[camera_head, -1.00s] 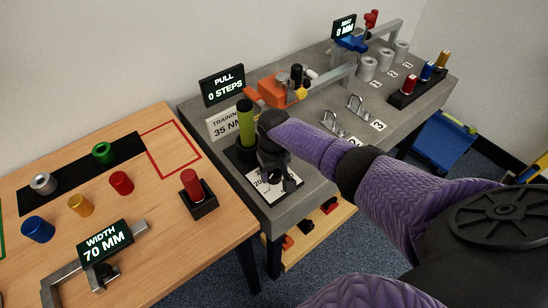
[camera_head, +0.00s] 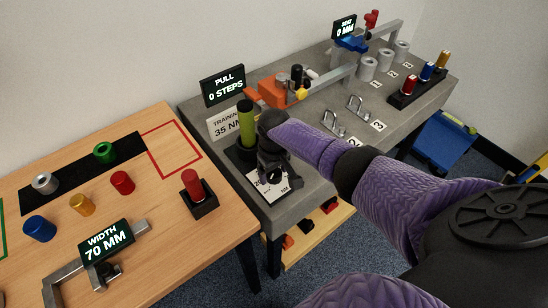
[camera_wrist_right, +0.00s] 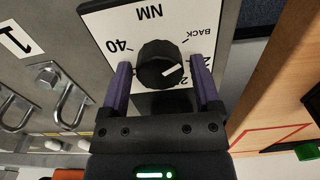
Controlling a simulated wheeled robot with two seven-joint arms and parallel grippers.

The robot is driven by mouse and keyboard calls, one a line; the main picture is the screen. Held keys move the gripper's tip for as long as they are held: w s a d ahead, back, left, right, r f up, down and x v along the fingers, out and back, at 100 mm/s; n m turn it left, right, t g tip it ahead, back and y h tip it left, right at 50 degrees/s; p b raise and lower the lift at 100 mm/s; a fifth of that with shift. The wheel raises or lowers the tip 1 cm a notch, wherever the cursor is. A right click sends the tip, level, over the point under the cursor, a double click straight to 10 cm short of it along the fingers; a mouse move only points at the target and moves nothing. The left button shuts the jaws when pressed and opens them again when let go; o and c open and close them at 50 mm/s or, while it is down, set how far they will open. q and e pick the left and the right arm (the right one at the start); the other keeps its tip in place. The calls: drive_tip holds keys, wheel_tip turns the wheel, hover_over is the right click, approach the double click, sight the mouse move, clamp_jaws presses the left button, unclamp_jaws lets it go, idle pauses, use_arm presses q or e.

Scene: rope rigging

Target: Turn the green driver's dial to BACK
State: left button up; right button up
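The green driver (camera_head: 246,124) stands upright in a black holder on the grey bench, in the head view. Its dial plate (camera_head: 291,180) lies in front, partly covered by my right gripper (camera_head: 274,178). In the right wrist view the white plate (camera_wrist_right: 110,22) shows NM, 40, BACK and partly covered numbers. The black dial knob (camera_wrist_right: 159,62) has a white mark pointing right and slightly up, below BACK, towards numbers beside the right-hand finger. My right gripper (camera_wrist_right: 160,75) is open, its purple fingers either side of the knob with small gaps. My left gripper is out of view.
The PULL display (camera_head: 223,86) and an orange device (camera_head: 272,91) stand behind the driver. Metal hooks (camera_head: 333,122) are to the right on the bench. A wooden table (camera_head: 160,215) on the left holds coloured cylinders and a WIDTH display (camera_head: 106,241).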

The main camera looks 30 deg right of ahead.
sight(274, 173)
drive_tip(key=shift+o, duration=0.7)
drive_tip(key=shift+r, duration=0.1)
wheel_tip(274, 173, up, 9)
drive_tip(key=p, duration=0.5)
drive_tip(key=shift+r, duration=0.35)
